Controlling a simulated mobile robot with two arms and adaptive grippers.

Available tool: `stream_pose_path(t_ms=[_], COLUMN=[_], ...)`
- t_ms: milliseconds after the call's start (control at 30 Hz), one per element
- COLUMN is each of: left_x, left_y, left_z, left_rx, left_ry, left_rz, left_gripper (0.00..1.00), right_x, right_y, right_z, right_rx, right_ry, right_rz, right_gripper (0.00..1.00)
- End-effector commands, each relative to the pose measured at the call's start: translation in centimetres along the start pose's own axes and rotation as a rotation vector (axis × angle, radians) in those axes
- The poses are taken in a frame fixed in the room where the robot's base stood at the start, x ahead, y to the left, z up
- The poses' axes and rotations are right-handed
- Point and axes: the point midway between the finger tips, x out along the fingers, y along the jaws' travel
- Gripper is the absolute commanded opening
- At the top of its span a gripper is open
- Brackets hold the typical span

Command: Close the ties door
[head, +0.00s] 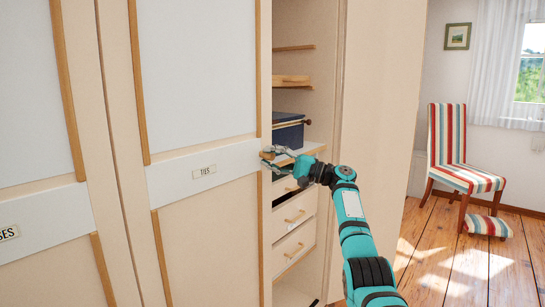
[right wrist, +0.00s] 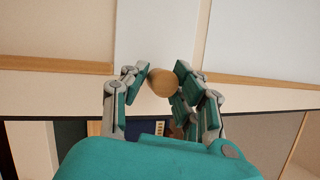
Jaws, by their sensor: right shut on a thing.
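The ties door (head: 205,110) is a cream panel with pale insets, wooden strips and a "TIES" label (head: 204,171). The wardrobe interior shows open to the right of its edge. My right gripper (head: 268,154) is at the door's right edge, level with the label band. In the right wrist view, my right gripper (right wrist: 163,80) has its fingers on both sides of a round wooden knob (right wrist: 163,84) and is shut on it. Part of the knob is hidden by the fingers in the head view. My left gripper is not in view.
Inside the wardrobe are drawers (head: 293,247), shelves (head: 292,84) and a dark blue box (head: 287,134). Another labelled door (head: 40,150) stands at the left. A striped chair (head: 462,165) and a striped footstool (head: 487,226) stand at the right on open wooden floor (head: 450,265).

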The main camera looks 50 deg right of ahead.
Motion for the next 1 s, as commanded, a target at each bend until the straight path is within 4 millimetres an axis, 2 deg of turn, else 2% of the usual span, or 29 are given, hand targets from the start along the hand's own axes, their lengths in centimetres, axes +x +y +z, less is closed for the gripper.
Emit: stream_pose_path(t_ms=[33, 67, 100, 233, 567, 667, 1000], left_x=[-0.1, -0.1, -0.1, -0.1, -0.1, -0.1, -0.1], left_y=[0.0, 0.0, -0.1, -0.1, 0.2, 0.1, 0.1], left_z=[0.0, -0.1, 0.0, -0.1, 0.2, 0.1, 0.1], left_rx=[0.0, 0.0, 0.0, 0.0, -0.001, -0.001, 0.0], left_ry=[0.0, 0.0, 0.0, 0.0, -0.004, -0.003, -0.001], left_rz=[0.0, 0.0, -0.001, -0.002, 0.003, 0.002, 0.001], left_gripper=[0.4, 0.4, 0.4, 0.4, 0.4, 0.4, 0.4], right_x=[-0.4, -0.4, -0.4, -0.3, -0.6, -1.8, -8.8], right_y=[-1.7, -1.7, -1.7, -1.6, -0.9, -0.9, -0.9], right_z=[-0.7, -0.7, -0.7, -0.7, -0.6, -0.6, -0.5], right_rx=[-0.011, -0.011, -0.011, -0.011, -0.006, -0.007, -0.009], right_ry=[0.034, 0.034, 0.033, 0.032, 0.028, 0.029, 0.032], right_rz=[-0.036, -0.036, -0.036, -0.034, -0.024, -0.023, -0.026], right_gripper=[0.0, 0.0, 0.32, 0.48, 0.48, 0.48, 0.48])
